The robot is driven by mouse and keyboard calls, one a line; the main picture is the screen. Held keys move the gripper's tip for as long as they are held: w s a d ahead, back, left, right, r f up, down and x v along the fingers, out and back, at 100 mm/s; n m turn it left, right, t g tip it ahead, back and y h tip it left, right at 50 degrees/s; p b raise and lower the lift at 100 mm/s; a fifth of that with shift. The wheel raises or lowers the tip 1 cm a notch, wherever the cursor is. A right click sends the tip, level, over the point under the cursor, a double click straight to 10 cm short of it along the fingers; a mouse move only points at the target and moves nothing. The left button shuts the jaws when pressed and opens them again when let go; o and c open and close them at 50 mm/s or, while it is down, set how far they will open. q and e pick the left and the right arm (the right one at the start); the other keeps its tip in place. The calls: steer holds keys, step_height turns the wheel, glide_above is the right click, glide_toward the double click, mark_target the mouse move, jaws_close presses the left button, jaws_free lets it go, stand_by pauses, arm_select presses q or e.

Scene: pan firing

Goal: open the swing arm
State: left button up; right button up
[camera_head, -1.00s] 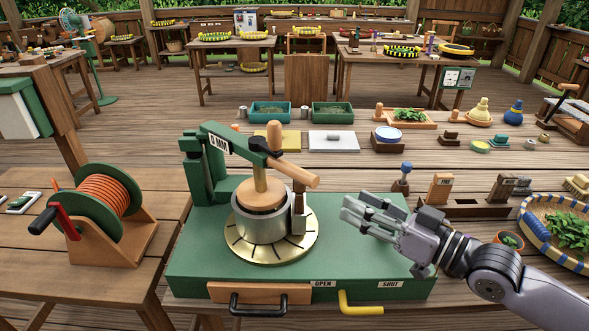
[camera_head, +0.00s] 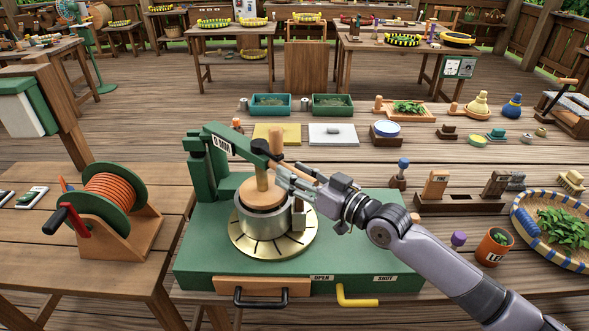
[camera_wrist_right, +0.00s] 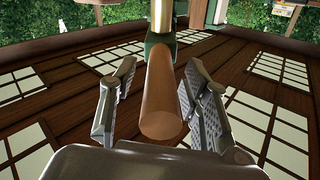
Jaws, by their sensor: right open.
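The green swing arm (camera_head: 232,141), labelled "0 MM", reaches from its post at the back left of the green base (camera_head: 200,265) over a metal pot (camera_head: 262,225). The pot sits on a brass dial plate (camera_head: 262,250). The arm's wooden handle (camera_wrist_right: 161,100) points towards my right wrist. In the head view my right gripper (camera_head: 282,178) is at the handle and partly hides it. In the right wrist view the gripper's (camera_wrist_right: 160,80) fingers are open, one on each side of the handle, with visible gaps. My left gripper is not in view.
"OPEN" (camera_head: 321,278) and "SHUT" (camera_head: 385,278) labels mark the base's front edge, with a black pull (camera_head: 260,298) and a yellow lever (camera_head: 357,299) below. A cable reel (camera_head: 107,205) stands left. An orange cup (camera_head: 494,247) and a basket (camera_head: 530,232) are right.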

steer(key=shift+w+a, duration=0.15)
steer(key=shift+c, duration=0.6)
jaws_close()
